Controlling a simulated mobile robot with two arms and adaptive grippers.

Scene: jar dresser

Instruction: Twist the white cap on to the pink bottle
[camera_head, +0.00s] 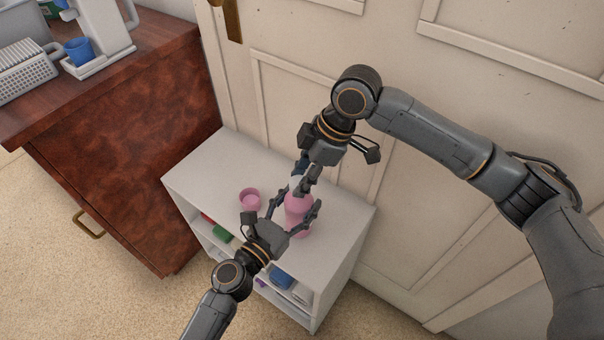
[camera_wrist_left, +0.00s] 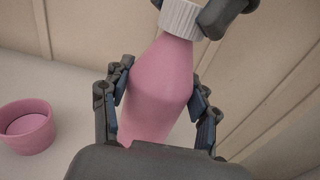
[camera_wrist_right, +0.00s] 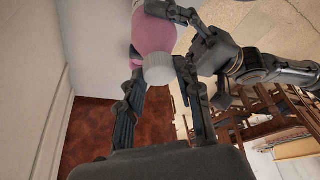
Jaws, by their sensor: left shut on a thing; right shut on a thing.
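The pink bottle (camera_head: 298,208) stands upright on top of the white dresser (camera_head: 190,176). My left gripper (camera_head: 294,206) is shut around the bottle's body, with a finger on each side, as the left wrist view shows (camera_wrist_left: 156,90). The ribbed white cap (camera_wrist_left: 180,19) sits at the top of the bottle's neck. My right gripper (camera_head: 300,183) comes from above and is shut on the cap, which lies between its fingers in the right wrist view (camera_wrist_right: 158,70). The cap's thread is hidden, so how tightly it sits cannot be told.
A round pink open container (camera_head: 249,201) stands on the dresser left of the bottle. Several items fill the shelves below. A dark wooden cabinet (camera_head: 130,130) with a coffee machine (camera_head: 101,30) and blue cup (camera_head: 79,51) is at left. A panelled door (camera_head: 290,40) stands close behind.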

